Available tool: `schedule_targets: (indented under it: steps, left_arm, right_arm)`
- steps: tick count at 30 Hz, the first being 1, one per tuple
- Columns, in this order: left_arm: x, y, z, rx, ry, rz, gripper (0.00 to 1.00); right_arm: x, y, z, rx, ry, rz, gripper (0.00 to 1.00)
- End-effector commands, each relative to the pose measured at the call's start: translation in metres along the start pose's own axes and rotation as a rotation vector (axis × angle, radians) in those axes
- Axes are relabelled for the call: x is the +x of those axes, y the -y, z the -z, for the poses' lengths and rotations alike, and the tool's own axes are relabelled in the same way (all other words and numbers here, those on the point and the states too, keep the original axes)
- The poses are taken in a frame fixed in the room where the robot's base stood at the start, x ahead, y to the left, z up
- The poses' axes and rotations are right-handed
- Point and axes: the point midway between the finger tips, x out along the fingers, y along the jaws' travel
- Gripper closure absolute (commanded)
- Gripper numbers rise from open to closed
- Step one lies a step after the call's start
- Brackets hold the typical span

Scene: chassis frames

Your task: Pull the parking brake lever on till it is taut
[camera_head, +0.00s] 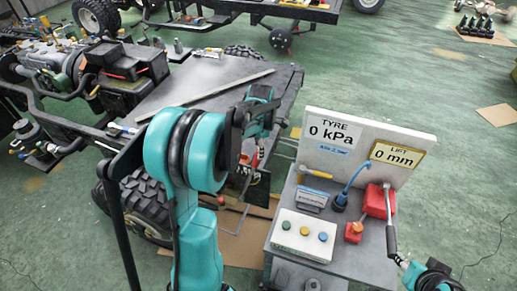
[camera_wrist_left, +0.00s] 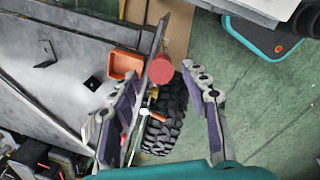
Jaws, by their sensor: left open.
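A round red grip (camera_wrist_left: 160,69), which looks like the end of the parking brake lever, shows between the fingertips in the left wrist view. The rest of the lever is hard to make out. My left gripper (camera_wrist_left: 164,76) is open, with one finger on each side of the grip. A gap shows on the right; contact on the left cannot be told. In the head view a small red part (camera_head: 257,158) shows below my left wrist, and my arm hides much of that area. Part of my right arm (camera_head: 434,279) shows at the bottom right; its fingers are not clear.
The chassis deck (camera_head: 215,85) carries a long bar. A tyre (camera_wrist_left: 165,118) lies beyond the left fingers, and an orange tray (camera_wrist_left: 125,65) sits at left. A bench panel (camera_head: 330,130) reads 0 kPa and 0 mm. A red box (camera_head: 378,201) with a handle stands on the bench.

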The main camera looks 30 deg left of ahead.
Motion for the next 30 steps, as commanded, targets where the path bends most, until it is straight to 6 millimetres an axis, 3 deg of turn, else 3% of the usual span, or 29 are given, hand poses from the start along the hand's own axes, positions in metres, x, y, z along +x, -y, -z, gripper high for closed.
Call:
schedule_targets:
  steps: [2,16,28,29,30]
  left_arm:
    - [0.004,0.002,-0.002,-0.050,-0.015,-0.018,0.54]
    - [0.075,0.001,0.000,-0.070,-0.019,-0.024,0.54]
    - [0.086,0.001,0.001,-0.070,-0.019,-0.024,0.54]
    - [0.086,0.001,0.001,-0.070,-0.019,-0.024,0.57]
    - [0.086,0.001,0.001,-0.070,-0.019,-0.024,0.67]
  right_arm:
    - [-0.008,0.000,0.005,0.000,0.000,0.000,0.60]
    - [0.005,0.000,-0.004,0.000,0.000,0.000,0.60]
    - [0.006,0.000,-0.004,0.000,0.000,0.000,0.60]
    - [0.006,0.000,-0.004,0.000,0.000,0.000,0.60]
    - [0.006,0.000,-0.004,0.000,0.000,0.000,0.60]
